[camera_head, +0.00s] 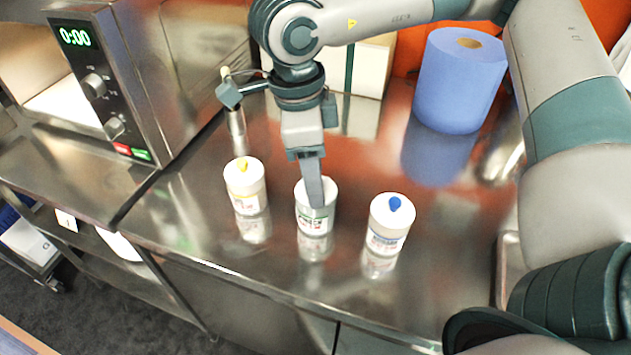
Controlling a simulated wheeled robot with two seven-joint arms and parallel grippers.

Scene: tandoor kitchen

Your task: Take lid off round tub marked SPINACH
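Three small round white tubs stand in a row on the steel counter. The left tub (246,192) has a yellow knob on its lid. The middle tub (315,223) has a label with green print. The right tub (387,233) has a blue knob on its lid. The labels are too small to read surely, so I cannot confirm which says SPINACH. My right gripper (316,200) points down at the top of the middle tub and hides most of its lid. I see it edge-on, so its finger gap is hidden. My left gripper is out of view.
A microwave (165,75) stands at the left. A blue paper roll (458,82) stands behind the right tub, with a white box (372,65) at the back. The counter's front strip is clear.

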